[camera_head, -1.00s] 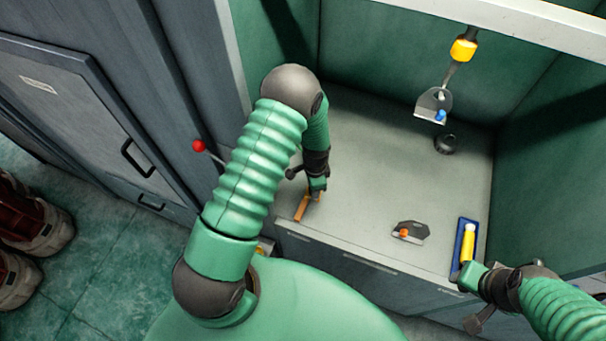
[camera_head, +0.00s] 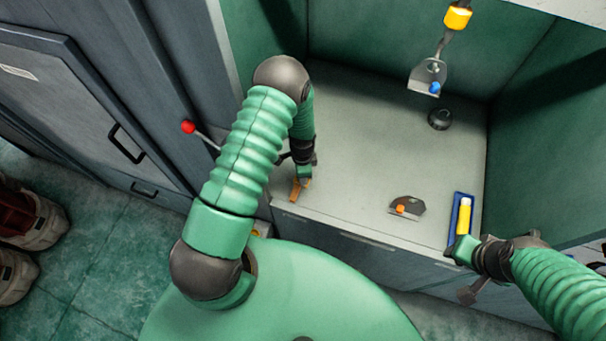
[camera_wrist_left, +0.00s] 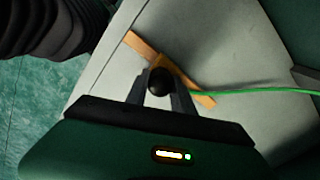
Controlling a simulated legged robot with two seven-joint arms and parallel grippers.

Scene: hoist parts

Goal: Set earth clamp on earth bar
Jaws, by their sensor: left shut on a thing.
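The copper-coloured earth bar (camera_head: 295,190) lies at the front left edge of the grey worktop; it also crosses the left wrist view (camera_wrist_left: 199,93). My left gripper (camera_head: 304,177) points down at the bar. In the left wrist view my left gripper (camera_wrist_left: 158,92) is shut on a part with a round dark knob (camera_wrist_left: 159,82), which looks like the earth clamp. A green cable (camera_wrist_left: 255,92) runs right from near it. The knob overlaps the bar in view; I cannot tell if the clamp touches it. My right gripper (camera_head: 461,251) is beside a blue tray; its fingers are unclear.
The blue tray (camera_head: 454,216) holds a yellow cylinder (camera_head: 464,217). A grey plate with an orange part (camera_head: 406,207) lies on the worktop (camera_head: 350,150). A hook block with a blue part (camera_head: 428,77) hangs under a yellow piece (camera_head: 457,18). A red-knobbed lever (camera_head: 189,127) stands left.

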